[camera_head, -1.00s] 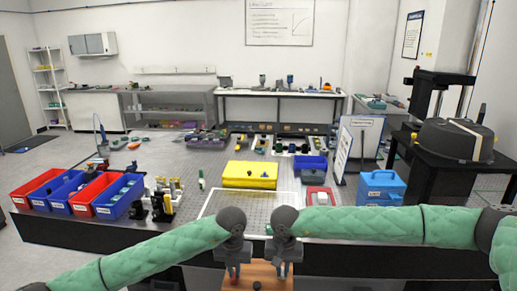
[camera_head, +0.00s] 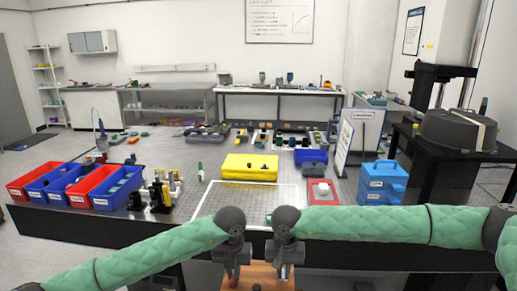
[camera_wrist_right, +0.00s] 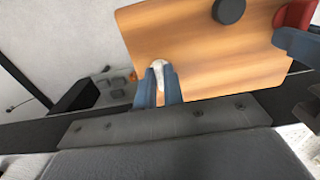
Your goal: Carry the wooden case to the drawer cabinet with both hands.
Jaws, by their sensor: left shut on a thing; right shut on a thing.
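The wooden case (camera_head: 258,278) is a light brown box with a dark round knob on it, cut off by the bottom edge of the head view. It also shows in the right wrist view (camera_wrist_right: 205,58), close and tilted in the picture. My left gripper (camera_head: 232,278) is shut on the case at its left side. My right gripper (camera_head: 285,274) is shut on it at its right side; in the right wrist view its blue-grey fingers (camera_wrist_right: 159,84) close on a pale part at the case's edge. I cannot tell which thing in view is the drawer cabinet.
A large worktable (camera_head: 215,180) spans ahead, with red and blue bins (camera_head: 95,188), a yellow box (camera_head: 250,168), a red tray (camera_head: 320,191) and a blue labelled box (camera_head: 383,183). A black stand (camera_head: 430,165) is at right. Grey floor (camera_head: 30,250) shows at left.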

